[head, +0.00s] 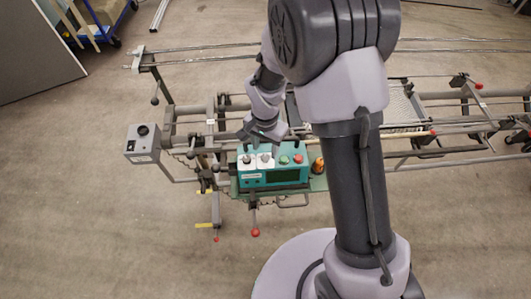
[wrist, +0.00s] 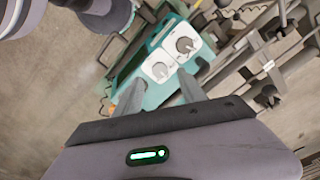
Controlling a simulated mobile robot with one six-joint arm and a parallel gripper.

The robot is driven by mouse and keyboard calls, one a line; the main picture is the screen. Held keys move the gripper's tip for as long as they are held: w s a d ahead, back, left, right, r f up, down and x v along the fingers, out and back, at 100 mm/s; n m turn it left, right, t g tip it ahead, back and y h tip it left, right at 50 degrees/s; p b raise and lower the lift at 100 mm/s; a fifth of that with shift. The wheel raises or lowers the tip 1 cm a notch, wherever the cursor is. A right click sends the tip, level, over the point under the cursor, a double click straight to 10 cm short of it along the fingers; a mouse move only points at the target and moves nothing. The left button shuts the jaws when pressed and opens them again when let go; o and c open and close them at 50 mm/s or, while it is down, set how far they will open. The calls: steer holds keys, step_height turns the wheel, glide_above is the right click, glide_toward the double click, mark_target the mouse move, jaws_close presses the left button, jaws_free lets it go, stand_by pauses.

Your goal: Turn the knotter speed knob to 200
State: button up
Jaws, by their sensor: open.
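The teal control box (head: 250,181) stands on the machine in the head view, with two knobs on white plates on its top left. The left knob (head: 247,158) and the right knob (head: 264,157) sit just below my gripper (head: 262,137). In the wrist view the teal box (wrist: 155,97) shows the two knobs, one (wrist: 184,45) farther and one (wrist: 160,69) nearer. My gripper (wrist: 160,92) is open and empty, its fingers apart and pointing at the box. Which knob sets the knotter speed, and the scale marks, are too small to read.
A green button (head: 284,159) and a red button (head: 298,158) sit right of the knobs. An orange can-like object (head: 318,165) stands right of the box. A grey box with a dial (head: 143,142) is at the left. Machine bars and levers surround the box.

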mark_target(265, 157)
step_height(265, 157, down, 4)
steer(key=shift+f, duration=0.15)
jaws_close()
